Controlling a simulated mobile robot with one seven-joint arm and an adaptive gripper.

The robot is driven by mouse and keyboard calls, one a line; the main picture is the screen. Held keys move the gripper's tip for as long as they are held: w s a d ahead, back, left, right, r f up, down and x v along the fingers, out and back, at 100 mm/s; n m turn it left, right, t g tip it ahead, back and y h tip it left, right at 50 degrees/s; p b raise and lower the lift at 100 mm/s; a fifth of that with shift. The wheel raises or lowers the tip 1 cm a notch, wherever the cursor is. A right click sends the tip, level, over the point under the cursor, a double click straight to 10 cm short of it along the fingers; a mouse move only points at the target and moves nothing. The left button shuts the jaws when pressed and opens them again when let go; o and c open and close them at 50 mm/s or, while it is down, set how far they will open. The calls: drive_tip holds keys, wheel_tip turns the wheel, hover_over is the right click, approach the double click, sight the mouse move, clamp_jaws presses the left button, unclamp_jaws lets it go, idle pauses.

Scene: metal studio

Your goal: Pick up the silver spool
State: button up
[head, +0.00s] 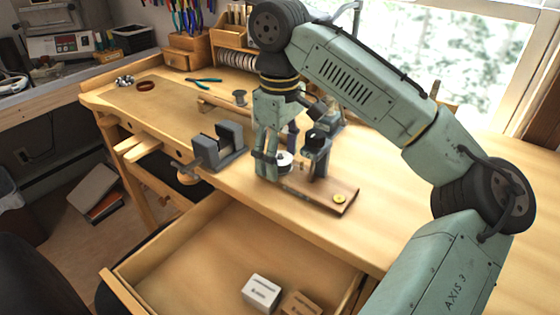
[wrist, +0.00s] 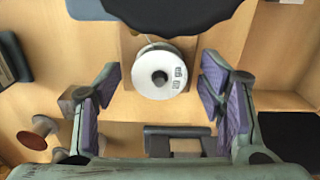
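A pale silver-white spool (wrist: 154,84) with a round centre hole and a small dark printed mark lies near the middle of the wrist view. In the head view the spool (head: 284,159) shows beside my fingers, near the wooden base of a small bench tool. My gripper (wrist: 161,79) is open, with one purple-padded finger on each side of the spool and visible gaps between. In the head view my gripper (head: 277,156) points down over the bench, partly hiding the spool. Another spool (head: 240,97), greyish, stands farther back; I cannot tell its exact material.
The dark bench tool (head: 316,143) stands close to my gripper on a wooden board (head: 318,192) with a brass disc. A grey vise (head: 217,146) is to the left. An open drawer (head: 195,262) holds small boxes. The right benchtop is clear.

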drive_tip(key=c, duration=1.2)
